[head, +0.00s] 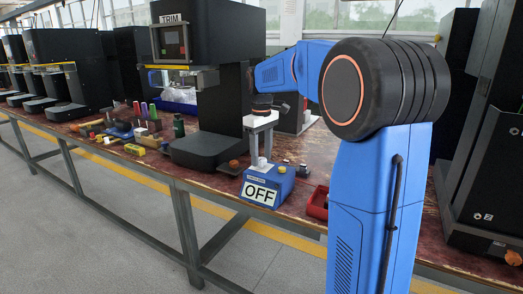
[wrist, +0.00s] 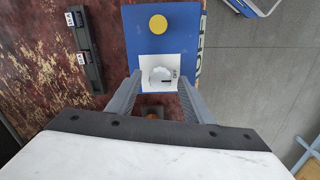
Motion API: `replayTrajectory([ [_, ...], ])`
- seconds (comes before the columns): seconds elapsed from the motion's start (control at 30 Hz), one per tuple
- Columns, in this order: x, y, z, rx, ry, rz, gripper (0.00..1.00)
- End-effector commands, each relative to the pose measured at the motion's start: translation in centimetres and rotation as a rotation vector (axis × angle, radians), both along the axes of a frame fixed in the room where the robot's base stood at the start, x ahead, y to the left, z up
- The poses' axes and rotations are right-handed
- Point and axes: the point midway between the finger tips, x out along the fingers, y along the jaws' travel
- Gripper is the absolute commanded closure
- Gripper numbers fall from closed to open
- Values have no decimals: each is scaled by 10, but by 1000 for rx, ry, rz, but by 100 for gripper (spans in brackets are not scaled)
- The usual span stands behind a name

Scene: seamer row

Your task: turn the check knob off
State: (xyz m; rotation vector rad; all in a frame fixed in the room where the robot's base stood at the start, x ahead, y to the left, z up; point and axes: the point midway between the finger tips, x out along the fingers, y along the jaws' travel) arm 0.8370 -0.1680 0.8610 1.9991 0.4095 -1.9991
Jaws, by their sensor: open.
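The blue control box (head: 284,188) stands at the table's front edge, with a white "OFF" sign (head: 261,193) on its front. In the wrist view, the box top (wrist: 137,40) carries a white plate (wrist: 147,87) with a round pale knob (wrist: 160,75). A dark mark shows on the knob's right side, beside small print too small to read. A yellow button (wrist: 158,24) sits farther along the box top. My gripper (wrist: 160,88) is open above the box, pointing down, with one finger on each side of the knob. I cannot tell whether the fingers touch it.
A dark strip with two labelled switches (wrist: 83,45) lies left of the box in the wrist view. A red tray (head: 317,203) is to the right. The black "TRIM" machine (head: 205,148) stands to the left, past a small orange-brown object (head: 233,166). Several small tools clutter the table farther left.

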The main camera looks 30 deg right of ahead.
Motion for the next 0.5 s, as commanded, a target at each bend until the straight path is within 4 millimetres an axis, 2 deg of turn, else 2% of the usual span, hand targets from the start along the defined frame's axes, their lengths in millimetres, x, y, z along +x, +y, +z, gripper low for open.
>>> replayTrajectory([
  [0.17, 1, 0, 13, -1, -1, 0, 54],
  [0.5, 1, 0, 77, -1, -3, 0, 54],
])
